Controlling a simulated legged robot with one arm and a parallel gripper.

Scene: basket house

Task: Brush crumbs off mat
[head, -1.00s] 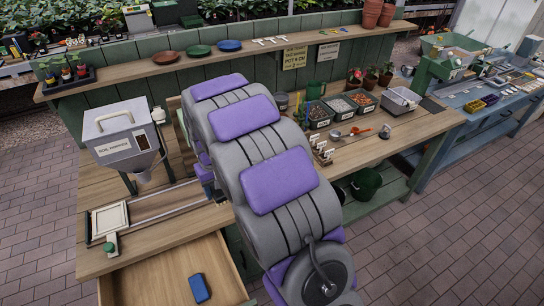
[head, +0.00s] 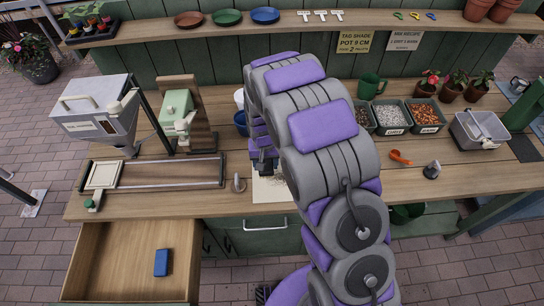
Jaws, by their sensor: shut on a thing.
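A pale mat (head: 267,194) lies on the wooden bench near its front edge, partly hidden by my arm. Dark specks, the crumbs (head: 284,180), show on its surface. My gripper (head: 264,166) points down over the back part of the mat, with its fingertips close to the surface. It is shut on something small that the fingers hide. I cannot tell what it is, or whether it touches the mat.
A small grey metal object (head: 239,184) stands just left of the mat. A framed tray (head: 170,173) and a hopper (head: 95,112) are farther left. An open drawer (head: 110,262) holds a blue block (head: 161,262). An orange scoop (head: 400,157) lies right of my arm.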

